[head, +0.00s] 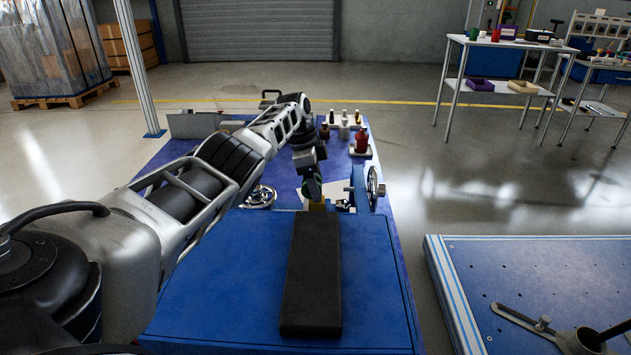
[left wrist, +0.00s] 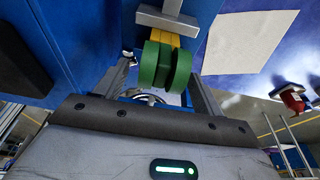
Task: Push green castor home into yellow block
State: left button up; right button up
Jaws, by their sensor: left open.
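The green castor (left wrist: 165,68), with twin wheels, shows in the left wrist view against the end of the yellow block (left wrist: 166,38). How far its stem sits in the block is hidden. In the head view the yellow block (head: 317,205) shows as a small patch at the far end of the black pad. My left gripper (head: 312,188) is just above and beyond it and hides most of the castor. In the left wrist view my left gripper (left wrist: 162,82) is open, with one finger on each side of the castor and gaps between. My right gripper is not in view.
A long black pad (head: 312,275) lies on the blue bench (head: 220,290). A handwheel (head: 375,187) stands right of the block, and a chrome wheel (head: 260,197) lies left. Red bottles (head: 361,140) stand behind. A grey metal bar (left wrist: 165,20) crosses the yellow block in the left wrist view.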

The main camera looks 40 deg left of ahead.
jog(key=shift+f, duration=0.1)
pick_arm(q)
jog(key=p+v, duration=0.4)
jog(key=v, duration=1.2)
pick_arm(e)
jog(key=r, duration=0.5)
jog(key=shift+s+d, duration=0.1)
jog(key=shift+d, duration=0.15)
pick_arm(q)
jog(key=shift+w, duration=0.1)
